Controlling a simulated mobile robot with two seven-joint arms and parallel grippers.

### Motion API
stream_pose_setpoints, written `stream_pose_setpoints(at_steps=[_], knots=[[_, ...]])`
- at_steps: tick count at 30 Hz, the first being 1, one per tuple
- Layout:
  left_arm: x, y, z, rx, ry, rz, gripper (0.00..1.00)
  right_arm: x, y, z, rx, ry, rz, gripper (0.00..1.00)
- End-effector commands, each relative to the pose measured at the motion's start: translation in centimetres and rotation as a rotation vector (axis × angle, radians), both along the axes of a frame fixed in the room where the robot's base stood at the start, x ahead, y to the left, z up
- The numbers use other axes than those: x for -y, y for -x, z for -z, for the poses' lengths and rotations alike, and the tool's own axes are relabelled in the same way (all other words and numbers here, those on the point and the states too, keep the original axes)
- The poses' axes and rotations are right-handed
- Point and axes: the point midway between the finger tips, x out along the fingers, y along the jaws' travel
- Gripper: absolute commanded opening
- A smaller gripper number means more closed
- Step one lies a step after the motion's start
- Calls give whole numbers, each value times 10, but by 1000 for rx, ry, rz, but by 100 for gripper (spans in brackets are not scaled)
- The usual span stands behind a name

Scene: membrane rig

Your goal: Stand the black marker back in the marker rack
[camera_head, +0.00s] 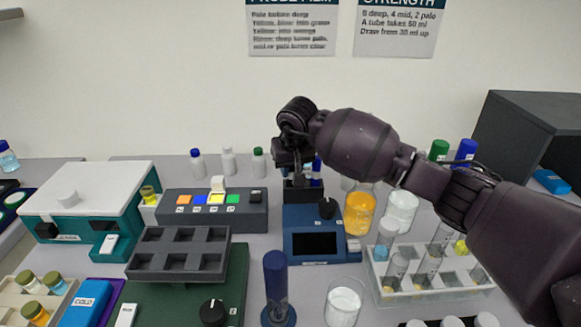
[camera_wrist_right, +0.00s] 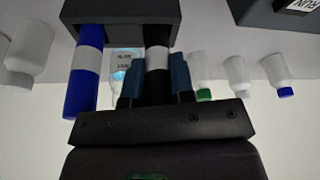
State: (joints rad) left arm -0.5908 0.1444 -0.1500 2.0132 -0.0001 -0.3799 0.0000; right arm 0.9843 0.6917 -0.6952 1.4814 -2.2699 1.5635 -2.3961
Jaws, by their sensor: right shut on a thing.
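My right gripper (camera_head: 293,165) is at the back middle of the bench, above the dark marker rack (camera_head: 302,195). In the right wrist view the gripper (camera_wrist_right: 157,80) is shut on the black marker (camera_wrist_right: 157,60), which has a white band. The marker's far end meets the marker rack (camera_wrist_right: 120,12); how deep it sits in its slot is hidden. A blue marker (camera_wrist_right: 84,75) with a white band stands in the rack beside it, and it also shows in the head view (camera_head: 317,166). My left gripper is not in view.
White bottles (camera_head: 228,161) stand left of the rack along the wall. A button panel (camera_head: 214,209) is at its left, a blue device with a screen (camera_head: 315,244) in front. Beakers with orange (camera_head: 359,214) and pale liquid (camera_head: 402,210) and a tube rack (camera_head: 430,284) are at the right.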

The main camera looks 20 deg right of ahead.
Motion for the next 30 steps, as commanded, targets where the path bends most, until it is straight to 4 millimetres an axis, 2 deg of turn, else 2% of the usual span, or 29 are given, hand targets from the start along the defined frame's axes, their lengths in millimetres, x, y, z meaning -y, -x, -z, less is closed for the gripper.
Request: stream_pose_setpoints(at_steps=[1, 2, 3, 7, 8, 19, 30], knots=[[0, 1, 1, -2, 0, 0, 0, 0, 0, 1, 0, 0, 0, 6], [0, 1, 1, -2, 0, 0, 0, 0, 0, 1, 0, 0, 0, 24], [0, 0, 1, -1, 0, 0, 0, 0, 0, 1, 0, 0, 0, 31], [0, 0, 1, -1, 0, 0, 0, 0, 0, 1, 0, 0, 0, 50], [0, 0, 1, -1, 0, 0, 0, 0, 0, 1, 0, 0, 0, 53], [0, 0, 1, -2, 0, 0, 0, 0, 0, 1, -1, 0, 0, 53], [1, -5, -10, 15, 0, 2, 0, 0, 18, -62, 5, 2, 0, 53]])
